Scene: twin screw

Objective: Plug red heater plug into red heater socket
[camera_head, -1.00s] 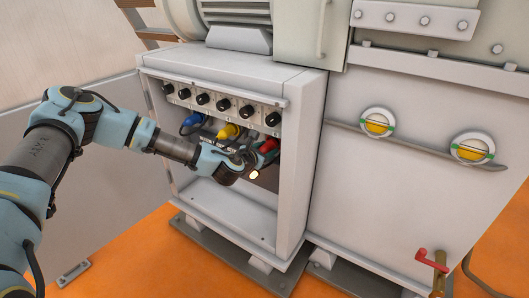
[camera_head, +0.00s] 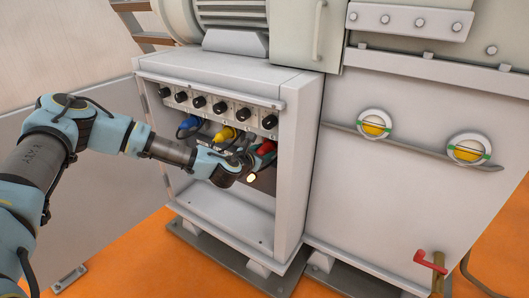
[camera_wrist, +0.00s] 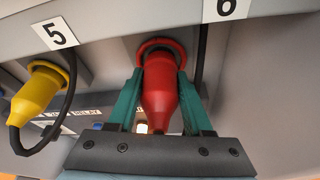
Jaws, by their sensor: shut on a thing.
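The red heater plug (camera_wrist: 160,90) stands between my gripper's two teal fingers in the wrist view. My gripper (camera_wrist: 161,92) is shut on it. The plug's far end meets a red ring (camera_wrist: 158,43) on the cabinet panel, between labels 5 and 6. This ring looks like the red socket's rim; I cannot tell how deep the plug sits. In the head view the red plug (camera_head: 265,148) is at the right end of the cabinet opening, with my gripper (camera_head: 252,160) at it. The socket face is hidden.
A yellow plug (camera_wrist: 38,92) with a black cable is close on the left, also seen in the head view (camera_head: 224,134). A blue plug (camera_head: 188,123) is farther left. Black knobs (camera_head: 220,107) line the panel above. The cabinet's right wall (camera_head: 292,160) stands close to my gripper.

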